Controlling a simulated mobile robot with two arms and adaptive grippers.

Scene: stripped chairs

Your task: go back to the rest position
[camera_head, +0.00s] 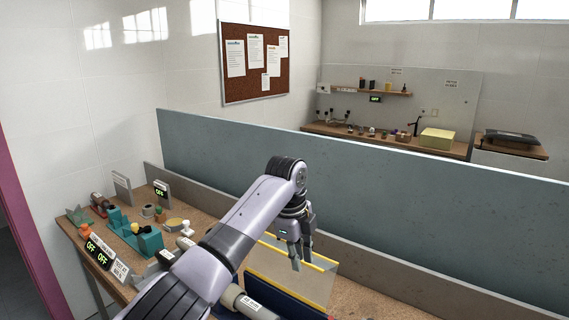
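My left gripper (301,258) hangs at the end of my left arm, which comes in from the lower left and reaches over the workbench (358,302). Its fingers point down, above or in front of a tray with a yellow edge (325,259). The fingers look apart and I see nothing held between them. Whether they touch the tray is unclear. My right gripper does not show.
A teal and grey partition (400,215) stands along the back of the bench. Teal fixtures (148,241), small parts and an OFF display (161,189) crowd the bench's left side. A blue item (285,306) lies near the front.

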